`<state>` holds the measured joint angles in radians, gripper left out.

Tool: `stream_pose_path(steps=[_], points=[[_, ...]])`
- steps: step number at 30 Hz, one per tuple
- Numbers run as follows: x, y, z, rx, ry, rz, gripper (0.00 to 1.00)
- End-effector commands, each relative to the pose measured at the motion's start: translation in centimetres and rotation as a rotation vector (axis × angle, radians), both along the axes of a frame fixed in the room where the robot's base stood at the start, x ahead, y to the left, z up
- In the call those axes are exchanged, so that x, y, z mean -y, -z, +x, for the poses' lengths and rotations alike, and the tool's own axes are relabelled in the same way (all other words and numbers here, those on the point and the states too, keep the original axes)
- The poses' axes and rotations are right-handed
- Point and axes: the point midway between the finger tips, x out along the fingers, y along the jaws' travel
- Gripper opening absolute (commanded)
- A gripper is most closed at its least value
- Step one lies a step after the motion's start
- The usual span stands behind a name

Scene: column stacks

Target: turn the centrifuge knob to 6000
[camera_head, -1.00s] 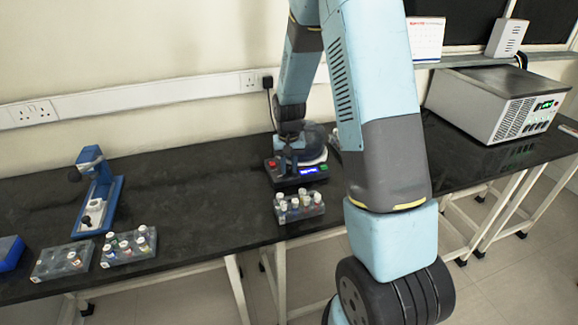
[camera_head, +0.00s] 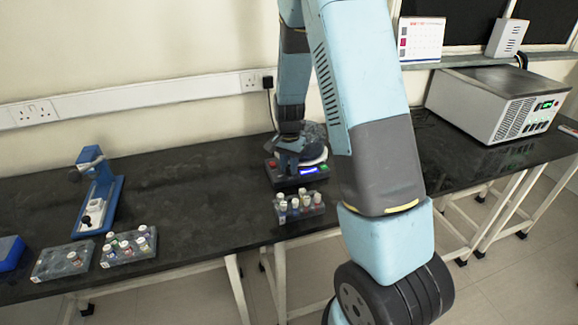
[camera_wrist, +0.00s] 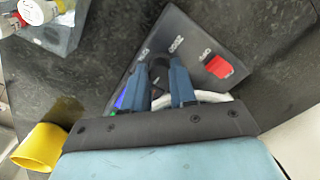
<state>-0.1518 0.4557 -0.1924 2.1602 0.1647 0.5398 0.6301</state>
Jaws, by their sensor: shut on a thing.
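The centrifuge (camera_head: 315,161) sits on the black bench, with a red button at the left of its front panel and a lit blue display. My gripper (camera_head: 288,160) is over the panel, pointing down. In the wrist view, the two blue fingers of my gripper (camera_wrist: 161,84) are shut on the dark knob (camera_wrist: 161,72), which shows between their tips. Printed numbers stand around the knob; one looks like 2000, but the knob's pointer is hidden. A red switch (camera_wrist: 219,67) lies to the right of the fingers, clear of them.
A rack of capped vials (camera_head: 299,207) stands just in front of the centrifuge. Two more vial racks (camera_head: 128,247) and a blue stand (camera_head: 98,195) are at the left. A large grey machine (camera_head: 498,103) stands at the right. The bench between left stand and centrifuge is clear.

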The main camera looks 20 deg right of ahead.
Motion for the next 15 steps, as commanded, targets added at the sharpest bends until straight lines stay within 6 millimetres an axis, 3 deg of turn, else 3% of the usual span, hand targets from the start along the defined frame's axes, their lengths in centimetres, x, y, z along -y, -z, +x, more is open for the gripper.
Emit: stream_pose_path(steps=[13,14,15], points=[[0.19,-0.16,0.26,0.007,0.01,-0.001,0.0],[0.19,-0.15,0.26,0.007,0.01,-0.001,0.29],[0.18,-0.15,0.25,0.007,0.01,-0.001,0.33]])
